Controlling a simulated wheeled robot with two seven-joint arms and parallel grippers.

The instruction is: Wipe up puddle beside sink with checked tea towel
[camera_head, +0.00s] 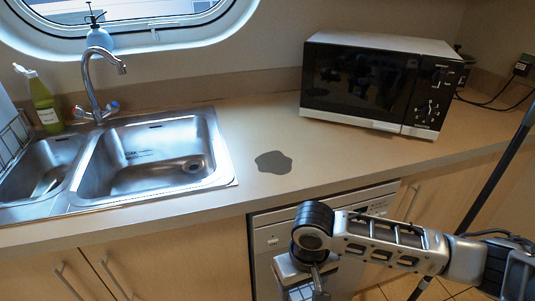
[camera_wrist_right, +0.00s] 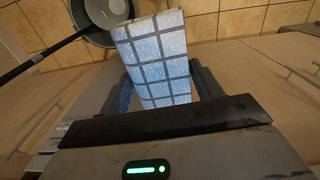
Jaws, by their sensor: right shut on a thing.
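The puddle (camera_head: 273,162) is a dark grey, wavy-edged patch on the counter, just right of the steel sink (camera_head: 160,158). My right gripper (camera_head: 305,285) is low in front of the counter, by the white appliance front, and its fingertips do not show in the head view. In the right wrist view my right gripper (camera_wrist_right: 163,88) is shut on the checked tea towel (camera_wrist_right: 155,55), which is pale blue and white with dark grid lines and sticks out beyond the fingers. The towel is hidden in the head view. My left gripper is not in view.
A microwave (camera_head: 370,85) stands at the back right of the counter (camera_head: 345,155). A tap (camera_head: 92,85), a green bottle (camera_head: 45,105) and a dish rack (camera_head: 12,140) are around the sink. The counter around the puddle is clear. Its front edge lies between gripper and puddle.

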